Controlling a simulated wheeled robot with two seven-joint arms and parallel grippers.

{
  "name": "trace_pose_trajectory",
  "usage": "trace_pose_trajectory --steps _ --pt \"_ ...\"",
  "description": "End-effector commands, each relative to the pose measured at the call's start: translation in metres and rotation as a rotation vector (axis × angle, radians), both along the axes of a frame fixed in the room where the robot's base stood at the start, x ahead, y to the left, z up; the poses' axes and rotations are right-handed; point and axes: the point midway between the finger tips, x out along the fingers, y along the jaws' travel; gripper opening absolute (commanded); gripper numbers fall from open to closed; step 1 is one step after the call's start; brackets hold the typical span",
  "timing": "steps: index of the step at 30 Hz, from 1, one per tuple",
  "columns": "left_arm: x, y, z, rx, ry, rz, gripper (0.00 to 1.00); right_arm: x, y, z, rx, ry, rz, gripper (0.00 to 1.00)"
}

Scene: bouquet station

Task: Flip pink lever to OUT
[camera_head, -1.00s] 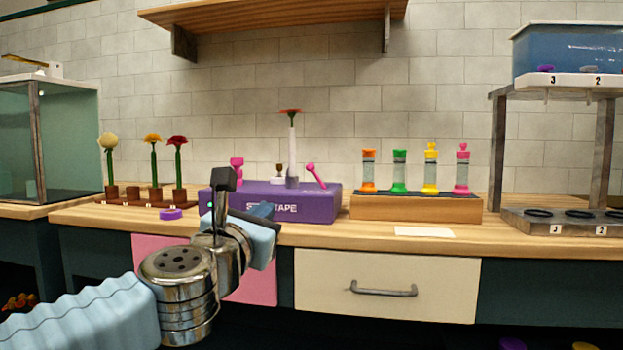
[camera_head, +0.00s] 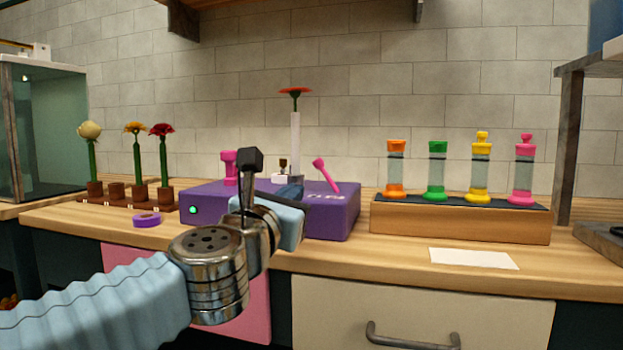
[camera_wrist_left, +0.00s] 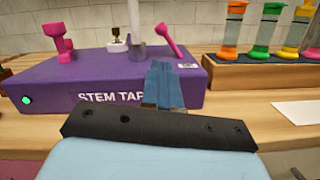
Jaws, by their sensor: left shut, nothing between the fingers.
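The pink lever (camera_head: 325,174) stands on the right part of the top of the purple stem tape box (camera_head: 335,218), tilted with its knob up and to the left. It also shows in the left wrist view (camera_wrist_left: 168,41), just beyond and to the right of the fingers. My left gripper (camera_head: 291,190) is in front of the box, with its fingers (camera_wrist_left: 165,84) shut and empty, apart from the lever. The lever's label is too small to read. A flower (camera_head: 295,92) with a white-wrapped stem stands upright at the box. My right gripper is not in view.
A pink knob (camera_head: 230,168) stands on the left of the box, and a green light (camera_head: 193,210) shows on its front. A wooden rack (camera_head: 460,222) with several coloured vials stands to the right. A purple tape ring (camera_head: 147,220) and potted flowers (camera_head: 139,160) are to the left. A white card (camera_head: 473,258) lies on the counter.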

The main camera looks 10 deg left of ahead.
Motion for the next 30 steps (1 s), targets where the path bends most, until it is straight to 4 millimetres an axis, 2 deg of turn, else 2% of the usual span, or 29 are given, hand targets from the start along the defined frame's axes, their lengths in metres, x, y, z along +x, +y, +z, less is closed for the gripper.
trace_pose_trajectory --steps 5,18,23,30 --pt "0.013 -0.001 0.002 0.0 0.001 0.0 0.0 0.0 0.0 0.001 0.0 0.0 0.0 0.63" --pt "0.086 -0.006 0.014 -0.001 0.002 -0.001 0.0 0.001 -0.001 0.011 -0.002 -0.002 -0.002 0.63" --pt "0.097 -0.006 0.015 0.0 0.001 0.0 0.0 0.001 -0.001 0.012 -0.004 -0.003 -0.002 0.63" --pt "0.099 -0.006 0.015 0.0 0.0 0.0 0.0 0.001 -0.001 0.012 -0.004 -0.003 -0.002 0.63"
